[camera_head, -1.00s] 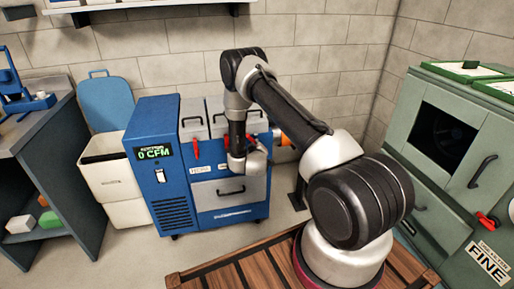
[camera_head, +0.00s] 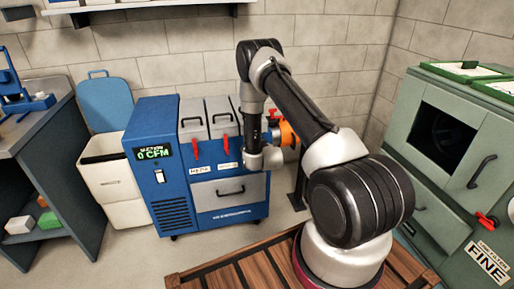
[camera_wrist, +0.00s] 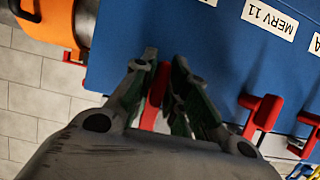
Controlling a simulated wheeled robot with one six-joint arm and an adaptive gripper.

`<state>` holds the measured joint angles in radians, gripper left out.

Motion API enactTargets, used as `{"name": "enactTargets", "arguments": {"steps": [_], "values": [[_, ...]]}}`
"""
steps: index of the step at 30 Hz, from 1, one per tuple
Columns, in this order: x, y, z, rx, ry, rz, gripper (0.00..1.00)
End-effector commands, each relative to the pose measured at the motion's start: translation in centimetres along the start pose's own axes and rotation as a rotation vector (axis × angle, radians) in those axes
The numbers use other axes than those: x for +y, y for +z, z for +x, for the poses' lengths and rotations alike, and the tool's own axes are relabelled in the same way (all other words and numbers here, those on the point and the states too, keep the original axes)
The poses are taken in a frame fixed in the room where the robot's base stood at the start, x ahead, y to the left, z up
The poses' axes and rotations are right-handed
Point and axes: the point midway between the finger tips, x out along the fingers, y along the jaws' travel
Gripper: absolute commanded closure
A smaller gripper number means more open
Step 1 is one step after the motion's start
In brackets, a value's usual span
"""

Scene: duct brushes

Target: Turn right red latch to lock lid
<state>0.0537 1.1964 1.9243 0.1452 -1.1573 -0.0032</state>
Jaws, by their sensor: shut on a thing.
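In the wrist view, my gripper (camera_wrist: 164,70) has its two dark fingers closed around a red latch (camera_wrist: 155,95) on the blue cabinet face (camera_wrist: 175,35). This is the latch nearest the orange hose end. In the head view my gripper (camera_head: 262,160) is at the right side of the blue machine (camera_head: 170,195), and that latch is hidden behind my arm. Two other red latches, the left one (camera_head: 196,150) and the middle one (camera_head: 226,146), hang downward beneath grey lids (camera_head: 220,117). The lid above the gripped latch is mostly hidden.
An orange hose end (camera_head: 288,133) sticks out just right of my gripper. A middle red latch (camera_wrist: 262,112) is beside my fingers in the wrist view. A white bin (camera_head: 110,180) stands left of the machine, and a green cabinet (camera_head: 455,120) stands at right.

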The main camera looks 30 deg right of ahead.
Motion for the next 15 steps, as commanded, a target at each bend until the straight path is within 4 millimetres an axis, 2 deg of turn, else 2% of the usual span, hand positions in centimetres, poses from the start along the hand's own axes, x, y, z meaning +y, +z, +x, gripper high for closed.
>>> {"name": "enactTargets", "arguments": {"steps": [14,15], "values": [[-0.02,0.09,-0.03,-0.002,-0.007,0.014,1.00],[-0.02,0.08,-0.03,-0.002,-0.007,0.014,0.83]]}}
